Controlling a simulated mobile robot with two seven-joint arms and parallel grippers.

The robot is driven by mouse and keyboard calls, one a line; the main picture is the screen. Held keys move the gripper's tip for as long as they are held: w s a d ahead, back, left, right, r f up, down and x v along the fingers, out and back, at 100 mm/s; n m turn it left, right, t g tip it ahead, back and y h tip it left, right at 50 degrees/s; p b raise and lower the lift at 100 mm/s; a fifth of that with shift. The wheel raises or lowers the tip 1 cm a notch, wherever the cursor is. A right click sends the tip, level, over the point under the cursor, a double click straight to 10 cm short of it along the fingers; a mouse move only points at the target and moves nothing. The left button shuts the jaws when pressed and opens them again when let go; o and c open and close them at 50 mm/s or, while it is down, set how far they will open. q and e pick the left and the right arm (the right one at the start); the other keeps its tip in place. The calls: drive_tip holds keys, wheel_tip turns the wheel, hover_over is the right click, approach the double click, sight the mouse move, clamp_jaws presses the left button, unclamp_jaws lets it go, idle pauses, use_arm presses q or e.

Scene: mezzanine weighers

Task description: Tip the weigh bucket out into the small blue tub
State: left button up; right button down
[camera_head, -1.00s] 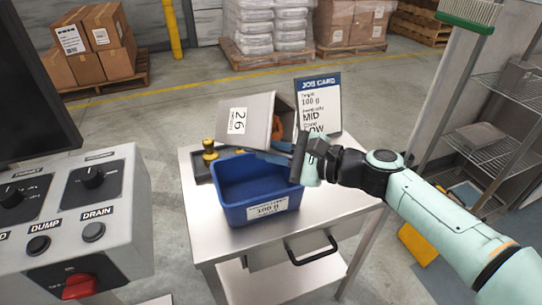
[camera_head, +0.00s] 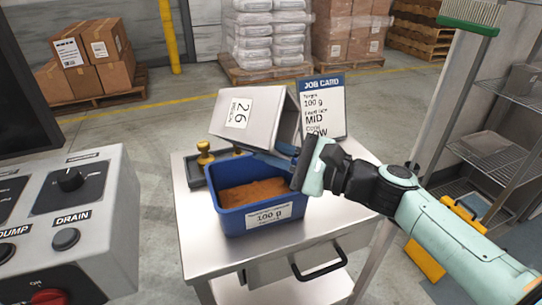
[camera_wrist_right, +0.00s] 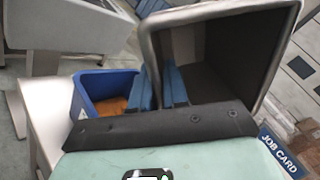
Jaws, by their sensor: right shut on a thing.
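The weigh bucket (camera_head: 252,115), a grey metal box labelled 26, is tilted over the back of the blue tub (camera_head: 235,219) in the head view. My right gripper (camera_head: 290,155) is shut on the bucket at its right side. The tub stands on the steel cart and holds orange-brown powder (camera_head: 254,194). In the right wrist view the bucket (camera_wrist_right: 222,15) shows its dark inside, which looks empty where visible. The tub (camera_wrist_right: 85,95) with powder shows beside it at left. My left gripper is out of view.
The job card (camera_head: 325,105) stands behind the bucket at right. A brass-coloured knobbed object (camera_head: 204,154) is behind the tub at left. The control panel (camera_head: 80,215) is at left. The steel cart top (camera_head: 335,215) is clear right of the tub.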

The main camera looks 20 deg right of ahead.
drive_tip(key=shift+r, duration=0.1)
drive_tip(key=shift+a+b, duration=0.1)
drive_tip(key=shift+b, duration=0.2)
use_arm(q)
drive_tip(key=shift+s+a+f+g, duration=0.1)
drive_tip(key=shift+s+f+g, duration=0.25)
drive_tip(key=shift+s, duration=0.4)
use_arm(e)
drive_tip(key=shift+w+a+f+t+y, duration=0.1)
drive_tip(key=shift+a+f+t+y, duration=0.1)
drive_tip(key=shift+t+y, duration=0.3)
drive_tip(key=shift+w+a+f+t+y, duration=0.1)
drive_tip(key=shift+f+t+y, duration=0.1)
drive_tip(key=shift+t+y, duration=0.3)
drive_tip(key=shift+d, duration=0.1)
drive_tip(key=shift+d, duration=0.1)
